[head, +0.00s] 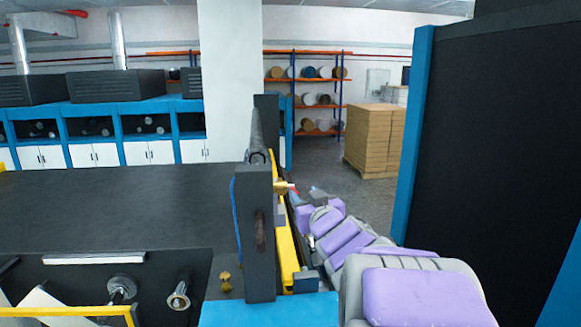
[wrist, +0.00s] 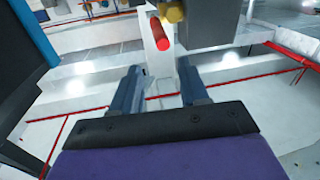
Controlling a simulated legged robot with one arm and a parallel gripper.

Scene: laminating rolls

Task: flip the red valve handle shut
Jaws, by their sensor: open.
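The red valve handle (wrist: 160,36) shows near the top of the wrist view, beside a brass valve part (wrist: 173,12). Its rounded end faces the camera. In the head view the brass valve (head: 281,187) sits on the side of the dark upright plate, and only a little of the red shows beside it. My gripper (wrist: 161,72) is open and empty, with its two dark fingers apart. In the wrist view the handle appears above the gap between the fingertips, apart from both. In the head view my arm mostly hides the gripper.
The dark upright plate (head: 259,235) and a yellow rail (head: 285,250) stand close to the left of my arm. A broad black machine bed (head: 120,205) lies left. A tall black cabinet (head: 490,150) stands right. Stacked boxes (head: 372,140) and shelves are farther back.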

